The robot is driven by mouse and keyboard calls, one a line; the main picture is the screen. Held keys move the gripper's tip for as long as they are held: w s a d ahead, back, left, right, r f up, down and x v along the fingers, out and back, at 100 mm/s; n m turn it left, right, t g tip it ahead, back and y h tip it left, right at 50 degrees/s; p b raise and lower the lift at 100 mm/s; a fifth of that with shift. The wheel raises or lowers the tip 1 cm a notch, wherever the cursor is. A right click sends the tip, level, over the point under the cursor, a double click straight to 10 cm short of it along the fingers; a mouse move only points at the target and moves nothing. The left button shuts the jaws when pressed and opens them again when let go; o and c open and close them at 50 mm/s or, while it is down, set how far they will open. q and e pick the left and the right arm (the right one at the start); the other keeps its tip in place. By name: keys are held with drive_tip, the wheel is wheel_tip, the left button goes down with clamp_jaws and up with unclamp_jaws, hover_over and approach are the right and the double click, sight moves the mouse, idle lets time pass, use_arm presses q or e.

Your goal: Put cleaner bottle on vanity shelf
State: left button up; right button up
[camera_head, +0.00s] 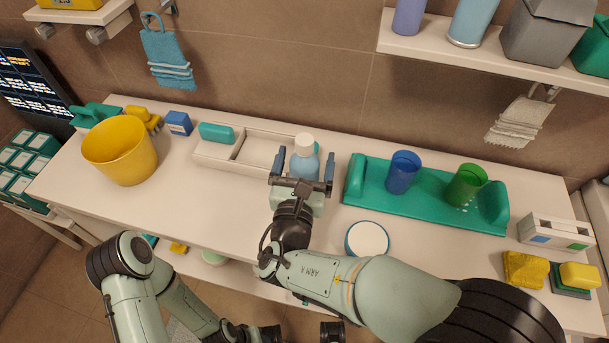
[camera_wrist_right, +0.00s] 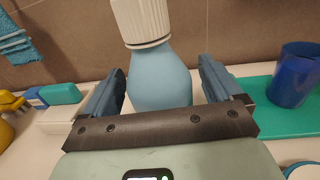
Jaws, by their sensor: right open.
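The cleaner bottle (camera_head: 303,163), light blue with a white cap, stands upright on the white counter (camera_head: 222,207) beside the white tray. In the right wrist view the bottle (camera_wrist_right: 160,88) is between the fingers of my right gripper (camera_wrist_right: 162,75). That gripper (camera_head: 304,166) is open, one finger on each side, with a gap showing at least on the right side. Its base hides the bottle's foot. My left arm is low at the left; its gripper (camera_head: 298,334) is partly cut off at the bottom edge. A lower shelf (camera_head: 190,257) shows under the counter.
A white divided tray (camera_head: 252,131) with a teal block is left of the bottle. A teal tray (camera_head: 425,200) with blue and green cups is right. A round white-topped jar (camera_head: 367,239) is near the front edge. A yellow bucket (camera_head: 121,152) stands left. A wall shelf (camera_head: 470,66) is upper right.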

drive_tip(key=shift+w+d, duration=0.15)
drive_tip(key=shift+w, duration=0.45)
drive_tip(key=shift+r, duration=0.1)
drive_tip(key=c, duration=1.4)
